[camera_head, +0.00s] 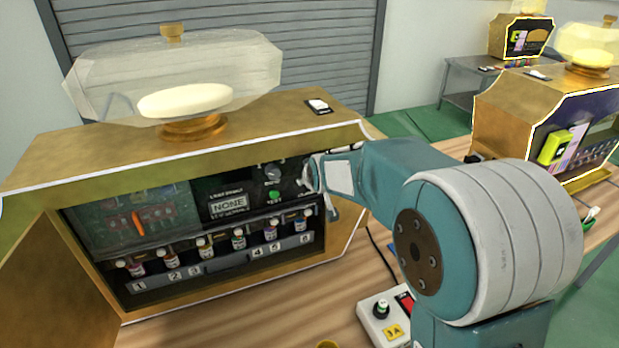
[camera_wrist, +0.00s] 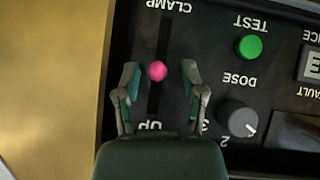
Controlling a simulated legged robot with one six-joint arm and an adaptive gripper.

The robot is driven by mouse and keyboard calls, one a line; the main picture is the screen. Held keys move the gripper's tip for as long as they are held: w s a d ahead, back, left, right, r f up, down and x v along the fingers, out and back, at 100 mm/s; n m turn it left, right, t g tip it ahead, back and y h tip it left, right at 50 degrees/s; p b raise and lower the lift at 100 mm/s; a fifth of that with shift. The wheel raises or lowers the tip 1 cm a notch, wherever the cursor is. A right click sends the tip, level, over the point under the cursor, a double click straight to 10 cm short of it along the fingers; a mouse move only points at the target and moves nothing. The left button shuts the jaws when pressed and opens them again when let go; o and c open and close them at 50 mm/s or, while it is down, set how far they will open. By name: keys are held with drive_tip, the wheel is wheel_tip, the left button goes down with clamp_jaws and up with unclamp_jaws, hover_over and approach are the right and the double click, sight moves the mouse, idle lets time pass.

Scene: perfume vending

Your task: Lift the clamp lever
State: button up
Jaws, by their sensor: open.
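The clamp lever shows in the wrist view as a pink knob (camera_wrist: 157,71) in a dark vertical slot on the black control panel. The panel lettering appears upside down, with "CLAMP" at the top of the slot and "UP" at the bottom. My gripper (camera_wrist: 160,80) is open, with one finger on each side of the knob and a visible gap to both. In the head view my gripper (camera_head: 312,178) is at the right end of the machine's front panel, mostly behind my own arm, and the lever is hidden there.
A green TEST button (camera_wrist: 249,47) and a DOSE dial (camera_wrist: 238,118) are beside the lever. Several small bottles (camera_head: 238,239) stand in numbered slots below the panel. A control box (camera_head: 388,318) sits on the wooden table. A second machine (camera_head: 545,125) stands at the right.

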drive_tip(key=v, duration=1.1)
drive_tip(key=shift+s+r, duration=0.2)
drive_tip(key=shift+s, duration=0.15)
